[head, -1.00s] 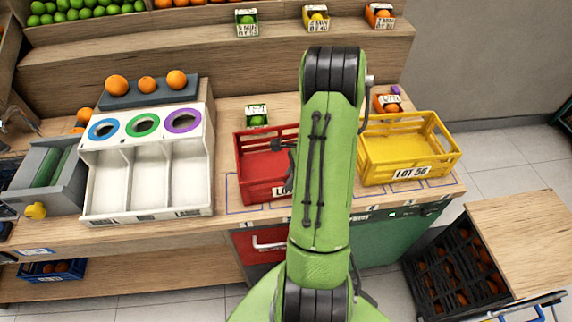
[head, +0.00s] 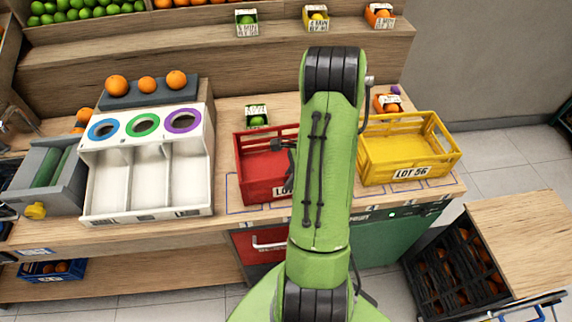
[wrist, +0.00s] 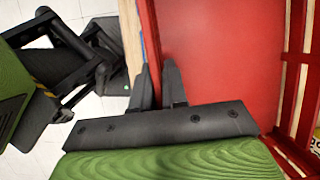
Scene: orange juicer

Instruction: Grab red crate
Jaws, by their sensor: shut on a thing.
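The red crate (head: 265,172) stands on the wooden counter, between the white sorting box and the yellow crate. My green arm hides its right part and most of its label. In the wrist view the empty-looking red floor of the crate (wrist: 220,60) fills the right half. My gripper (wrist: 159,82) has one dark finger outside the crate's wall and one inside. It is shut on the crate's wall. In the head view the gripper is mostly behind my arm.
A yellow crate (head: 405,150) labelled LOT 56 stands close on the right. The white sorting box (head: 150,185) with three coloured rings is on the left. A small green-fruit box (head: 257,117) sits behind the red crate. A black crate (head: 455,270) stands low at right.

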